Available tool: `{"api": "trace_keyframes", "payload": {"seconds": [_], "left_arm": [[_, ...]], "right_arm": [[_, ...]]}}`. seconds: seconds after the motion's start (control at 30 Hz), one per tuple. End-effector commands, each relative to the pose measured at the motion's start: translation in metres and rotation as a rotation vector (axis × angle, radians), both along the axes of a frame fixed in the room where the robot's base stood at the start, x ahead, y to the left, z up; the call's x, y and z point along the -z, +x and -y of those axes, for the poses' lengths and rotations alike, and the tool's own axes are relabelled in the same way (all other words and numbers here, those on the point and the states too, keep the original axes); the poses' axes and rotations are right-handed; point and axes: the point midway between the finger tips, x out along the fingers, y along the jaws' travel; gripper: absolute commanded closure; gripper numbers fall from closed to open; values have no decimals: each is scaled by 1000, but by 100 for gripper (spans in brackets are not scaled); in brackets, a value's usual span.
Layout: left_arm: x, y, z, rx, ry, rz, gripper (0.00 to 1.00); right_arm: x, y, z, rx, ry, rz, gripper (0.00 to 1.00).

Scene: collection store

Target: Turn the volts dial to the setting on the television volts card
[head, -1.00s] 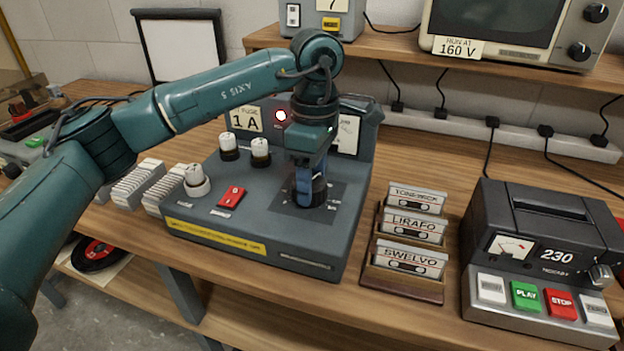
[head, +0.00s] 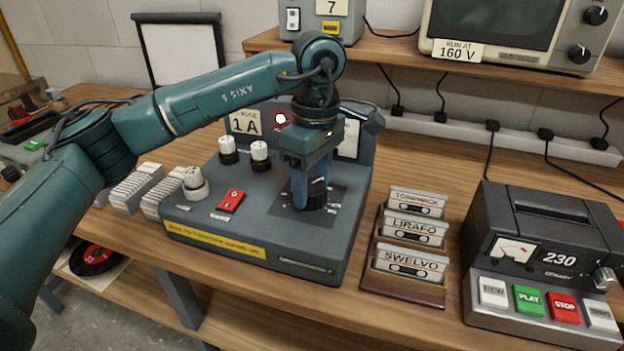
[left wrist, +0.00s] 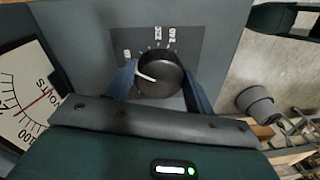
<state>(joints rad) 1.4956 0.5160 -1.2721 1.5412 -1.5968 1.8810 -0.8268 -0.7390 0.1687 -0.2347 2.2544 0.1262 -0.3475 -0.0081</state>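The television volts card (head: 458,49) reads "RUN AT 160 V" and hangs at the television's lower left corner. The volts dial (head: 316,196) is a black knob on the grey console; in the left wrist view the dial (left wrist: 163,78) has a white pointer line aimed left, among white scale marks. My left gripper (head: 311,188) points down over the dial. In the left wrist view its blue fingers (left wrist: 161,79) lie one on each side of the knob, seemingly touching it. My right gripper is out of view.
The console (head: 270,235) also carries white knobs, a red rocker switch (head: 230,201), a lamp (head: 280,118) and a "1 A" fuse card (head: 245,122). A cassette rack (head: 405,288) and a "230" tape unit (head: 540,255) stand to the right.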

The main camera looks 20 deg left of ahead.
Motion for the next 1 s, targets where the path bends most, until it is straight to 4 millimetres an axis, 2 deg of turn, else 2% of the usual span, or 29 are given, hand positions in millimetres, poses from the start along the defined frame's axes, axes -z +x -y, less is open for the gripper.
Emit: {"api": "trace_keyframes", "payload": {"seconds": [0.03, 0.23, 0.57, 0.77, 1.0], "left_arm": [[-1, 0, 0, 0, -2, 2, 42], [0, 0, 0, -1, 0, 0, 26], [-6, 1, 0, -1, 0, 0, 26], [-41, 3, 1, -1, 0, 4, 26], [-97, 7, 2, -2, 1, 4, 26]], "right_arm": [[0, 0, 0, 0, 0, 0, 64], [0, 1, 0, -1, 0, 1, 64], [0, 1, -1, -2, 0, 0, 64], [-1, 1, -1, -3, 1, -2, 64], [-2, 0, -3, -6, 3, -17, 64]]}}
